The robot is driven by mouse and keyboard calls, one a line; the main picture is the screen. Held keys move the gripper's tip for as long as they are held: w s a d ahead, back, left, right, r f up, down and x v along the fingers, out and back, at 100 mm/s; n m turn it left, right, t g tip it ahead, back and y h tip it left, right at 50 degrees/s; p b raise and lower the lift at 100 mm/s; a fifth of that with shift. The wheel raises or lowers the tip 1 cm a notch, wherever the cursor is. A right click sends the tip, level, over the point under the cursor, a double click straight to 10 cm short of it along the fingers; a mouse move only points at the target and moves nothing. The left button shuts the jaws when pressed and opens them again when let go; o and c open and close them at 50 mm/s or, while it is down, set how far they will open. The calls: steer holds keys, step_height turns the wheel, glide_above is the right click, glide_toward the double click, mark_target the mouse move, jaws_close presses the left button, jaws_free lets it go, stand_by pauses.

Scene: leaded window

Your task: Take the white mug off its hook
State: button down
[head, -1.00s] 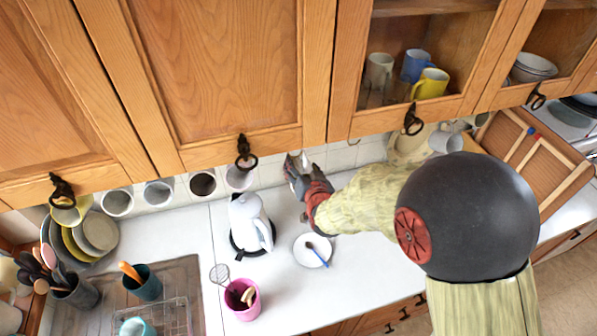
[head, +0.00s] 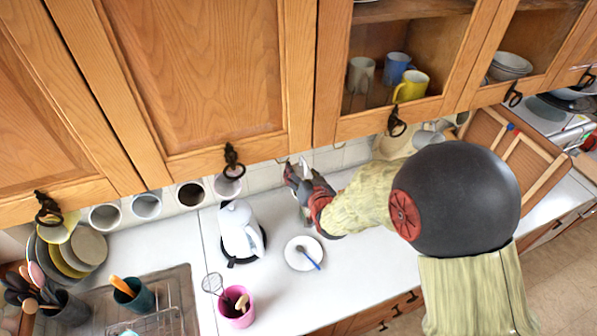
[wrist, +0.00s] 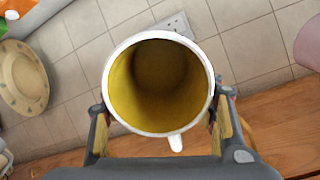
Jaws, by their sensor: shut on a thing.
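A mug with a white rim and a yellowish inside (wrist: 160,85) fills the middle of the wrist view, its mouth facing the camera. Its white handle (wrist: 175,142) points down in that picture. My gripper (wrist: 162,112) has one finger on each side of the mug and is shut on it. In the head view my gripper (head: 300,170) is below the wall cabinets, right of the hanging mugs and in front of the tiled wall. The held mug is mostly hidden there. No hook shows on it, so I cannot tell whether it touches one.
Several mugs hang in a row, one of them at the gripper's left (head: 228,184). A white kettle (head: 238,228), a plate with a spoon (head: 303,253) and a pink cup with a whisk (head: 236,306) stand on the counter below. The cabinets (head: 225,163) are close above.

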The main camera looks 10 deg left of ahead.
steer(key=s+d+f+b, duration=0.3)
steer(key=s+d, duration=0.5)
steer(key=s, duration=0.4)
steer(key=s+d+f+b, duration=0.4)
steer(key=s+d, duration=0.3)
steer(key=s, duration=0.5)
steer(key=shift+s+d+f, duration=0.35)
steer(key=shift+s+d, duration=0.05)
stand_by(4.1)
steer(key=shift+s, duration=0.1)
stand_by(0.7)
